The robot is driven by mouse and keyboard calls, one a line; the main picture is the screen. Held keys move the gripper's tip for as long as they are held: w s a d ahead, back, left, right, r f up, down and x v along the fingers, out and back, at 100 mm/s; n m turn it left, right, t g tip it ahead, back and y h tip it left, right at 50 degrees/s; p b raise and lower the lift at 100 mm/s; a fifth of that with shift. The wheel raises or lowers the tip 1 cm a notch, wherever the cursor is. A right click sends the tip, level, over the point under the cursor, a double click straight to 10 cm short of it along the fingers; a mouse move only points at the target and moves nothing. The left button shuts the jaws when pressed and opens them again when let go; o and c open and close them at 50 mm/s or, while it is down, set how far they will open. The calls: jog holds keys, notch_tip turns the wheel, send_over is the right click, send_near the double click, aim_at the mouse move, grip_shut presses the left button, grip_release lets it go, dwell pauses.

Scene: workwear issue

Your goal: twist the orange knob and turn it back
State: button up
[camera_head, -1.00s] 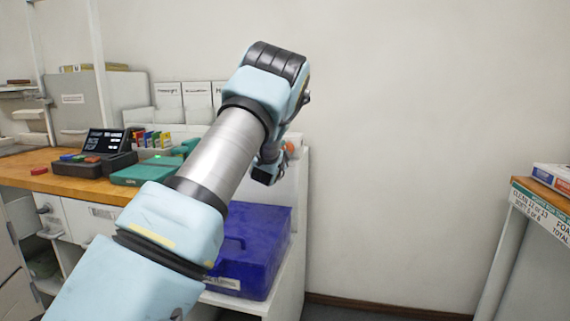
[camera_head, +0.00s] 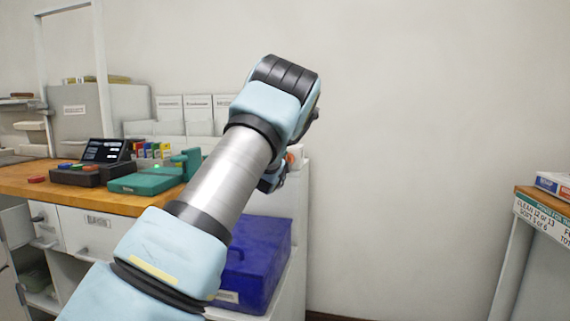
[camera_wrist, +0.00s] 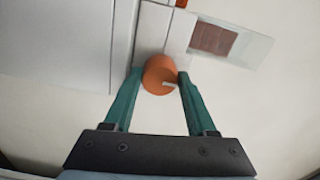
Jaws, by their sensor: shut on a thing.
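The orange knob (camera_wrist: 158,76) shows in the wrist view as a round disc with a pale mark on its right side. It sits at the end of a white panel. My gripper (camera_wrist: 160,82) has one green finger on each side of the knob and is shut on it. In the head view a small bit of orange, likely the knob (camera_head: 291,157), shows beside my wrist. My arm hides most of the gripper there.
A blue box (camera_head: 262,255) stands on a low shelf below my arm. A wooden counter (camera_head: 75,198) at left holds a green case (camera_head: 140,184) and a dark device (camera_head: 103,150). Another table (camera_head: 545,207) stands at right. Bare wall lies between.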

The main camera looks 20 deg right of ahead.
jog(key=o, duration=1.4)
